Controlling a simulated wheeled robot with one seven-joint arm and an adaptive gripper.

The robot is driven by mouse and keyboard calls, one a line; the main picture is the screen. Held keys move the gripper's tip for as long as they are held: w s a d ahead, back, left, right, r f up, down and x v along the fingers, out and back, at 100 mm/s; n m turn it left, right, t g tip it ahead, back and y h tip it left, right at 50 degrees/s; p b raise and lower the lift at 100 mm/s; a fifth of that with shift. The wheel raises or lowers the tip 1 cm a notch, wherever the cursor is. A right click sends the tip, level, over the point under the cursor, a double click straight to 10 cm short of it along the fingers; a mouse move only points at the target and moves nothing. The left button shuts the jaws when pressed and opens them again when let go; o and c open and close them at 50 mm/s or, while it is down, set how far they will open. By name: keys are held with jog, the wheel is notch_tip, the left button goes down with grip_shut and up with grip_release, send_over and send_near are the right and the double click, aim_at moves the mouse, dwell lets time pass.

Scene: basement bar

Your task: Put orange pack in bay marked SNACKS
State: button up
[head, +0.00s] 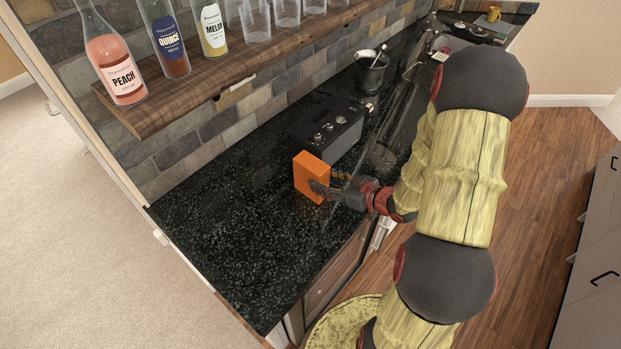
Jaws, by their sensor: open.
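The orange pack (309,174) stands upright on the dark speckled counter (240,215), in front of a black box. My gripper (330,184) reaches in from the right, with its fingertips at the right side of the pack. One finger overlaps the pack's face in the picture. The jaws are open; whether they touch the pack I cannot tell. No bay with a readable SNACKS mark shows in this view.
The black box (327,122) with small round pale parts stands just behind the pack. A dark bucket (371,72) is farther back. A wooden shelf (160,105) with labelled bottles and glasses overhangs the counter's wall side. The near counter is clear.

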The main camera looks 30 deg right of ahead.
jog(key=shift+b+x, duration=0.45)
jog(key=shift+x, duration=2.6)
jog(key=shift+d+r, duration=0.1)
jog(key=shift+r, duration=0.05)
jog(key=shift+c, duration=0.6)
jog(key=c, duration=0.7)
jog(key=shift+c, duration=0.8)
jog(key=shift+c, duration=0.7)
jog(key=shift+r, duration=0.15)
